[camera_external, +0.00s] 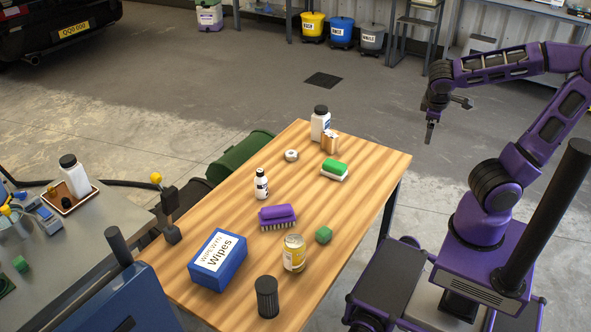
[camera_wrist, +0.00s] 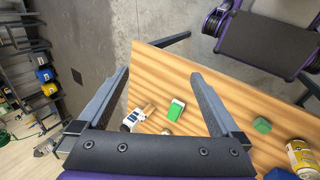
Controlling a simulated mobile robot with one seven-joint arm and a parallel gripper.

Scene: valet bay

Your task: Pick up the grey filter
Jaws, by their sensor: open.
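The grey filter (camera_external: 267,297), a dark ribbed cylinder, stands upright at the near end of the wooden table (camera_external: 375,165) in the external view. It is not visible in the wrist view. My gripper (camera_external: 447,119) is open and empty, high up beyond the table's right edge, far from the filter. In the wrist view my gripper (camera_wrist: 160,78) shows two spread fingers with nothing held between them.
Near the filter are a blue wipes box (camera_external: 218,260), a yellow-labelled can (camera_external: 294,253), a green block (camera_external: 323,234) and a purple brush (camera_external: 277,216). Farther back are a small bottle (camera_external: 261,185), a green-and-white sponge (camera_external: 335,169) and a white bottle (camera_external: 320,124).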

